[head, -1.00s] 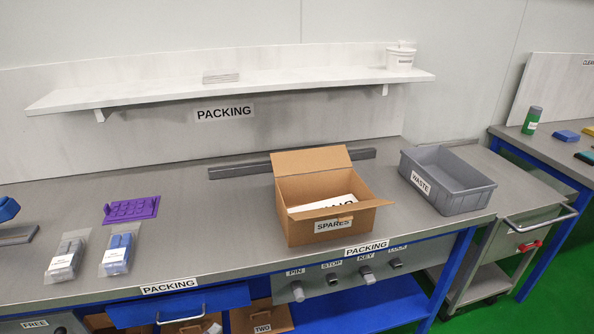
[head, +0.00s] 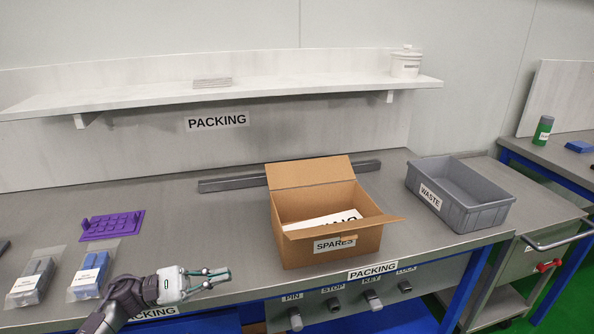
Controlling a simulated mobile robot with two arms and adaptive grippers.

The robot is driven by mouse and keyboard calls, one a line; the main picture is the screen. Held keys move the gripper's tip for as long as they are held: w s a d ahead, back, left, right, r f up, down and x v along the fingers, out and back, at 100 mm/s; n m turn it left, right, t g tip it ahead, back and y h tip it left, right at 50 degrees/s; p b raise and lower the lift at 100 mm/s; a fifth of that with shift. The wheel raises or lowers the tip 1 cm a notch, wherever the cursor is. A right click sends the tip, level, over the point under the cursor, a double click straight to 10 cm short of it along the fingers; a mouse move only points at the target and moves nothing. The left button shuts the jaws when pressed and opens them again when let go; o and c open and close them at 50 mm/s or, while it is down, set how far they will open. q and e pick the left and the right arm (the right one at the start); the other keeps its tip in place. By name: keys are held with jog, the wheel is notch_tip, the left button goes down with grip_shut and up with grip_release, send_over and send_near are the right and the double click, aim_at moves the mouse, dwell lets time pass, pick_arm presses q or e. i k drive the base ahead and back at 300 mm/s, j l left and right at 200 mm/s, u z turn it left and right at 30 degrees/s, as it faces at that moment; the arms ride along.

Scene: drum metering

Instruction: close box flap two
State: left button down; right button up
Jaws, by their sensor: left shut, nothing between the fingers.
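The open cardboard box (head: 328,251), labelled SPARES, stands on the bench. Its back flap (head: 311,172) stands up, tilted backward. Its front flap (head: 342,227) sticks outward over the front side, above the label. A white printed sheet (head: 335,220) lies inside. My left gripper (head: 226,275) is over the front part of the bench, to the left of the box and apart from it. It is shut and empty, with its fingers pointing right toward the box. My right gripper is not in view.
A grey WASTE bin (head: 480,211) stands right of the box. A dark grey bar (head: 222,184) lies behind it. A purple tray (head: 110,225) and two bagged items, one grey (head: 33,279) and one blue (head: 91,273), lie at the left. A shelf (head: 290,84) runs above.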

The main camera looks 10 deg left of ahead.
aim_at(333, 169)
jog(key=i, duration=1.25)
